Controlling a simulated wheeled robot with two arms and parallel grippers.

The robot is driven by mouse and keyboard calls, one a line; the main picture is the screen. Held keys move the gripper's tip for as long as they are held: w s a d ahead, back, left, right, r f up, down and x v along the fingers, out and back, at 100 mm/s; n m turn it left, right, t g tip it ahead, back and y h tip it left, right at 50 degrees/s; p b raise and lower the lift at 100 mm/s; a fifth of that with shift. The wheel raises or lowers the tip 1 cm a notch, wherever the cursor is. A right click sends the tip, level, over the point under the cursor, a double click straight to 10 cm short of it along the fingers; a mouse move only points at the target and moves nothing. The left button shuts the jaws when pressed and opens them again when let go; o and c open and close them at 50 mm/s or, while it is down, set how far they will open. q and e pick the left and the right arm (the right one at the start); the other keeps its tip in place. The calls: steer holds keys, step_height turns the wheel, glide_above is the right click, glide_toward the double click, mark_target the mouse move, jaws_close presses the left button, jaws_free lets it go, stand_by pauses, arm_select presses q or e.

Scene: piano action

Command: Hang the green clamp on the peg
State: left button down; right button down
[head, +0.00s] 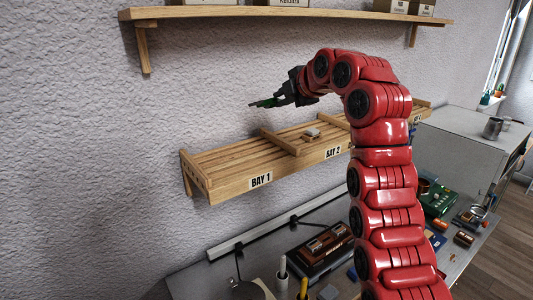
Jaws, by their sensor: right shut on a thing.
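My right gripper (282,98) is at the end of the red arm, in front of the wall and above the slatted wooden shelf. It is shut on the green clamp (266,102), which shows as a small dark green piece sticking out to the left of the fingers. The clamp is held in the air, apart from the shelf. The fingers hide part of it. I cannot make out a peg in this view. My left gripper is not in view.
The slatted wooden shelf (228,184) has bay labels and dividers, with a small grey item (312,132) on it. An upper shelf (250,12) carries boxes. Below is a cluttered workbench (203,280) with a dark console (320,253). A grey cabinet (455,130) stands right.

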steer(key=f+b, duration=0.1)
steer(key=f, duration=0.1)
steer(key=f+b, duration=0.1)
steer(key=f, duration=0.2)
steer(key=f+b, duration=0.1)
steer(key=f, duration=0.2)
steer(key=shift+w+a+f, duration=0.15)
steer(key=shift+w+f, duration=0.05)
steer(key=shift+w, duration=0.05)
steer(key=shift+f+b, duration=0.3)
steer(key=shift+b, duration=0.2)
steer(key=shift+w+f, duration=0.1)
steer(key=shift+f, duration=0.15)
steer(key=c, duration=1)
jaws_free()
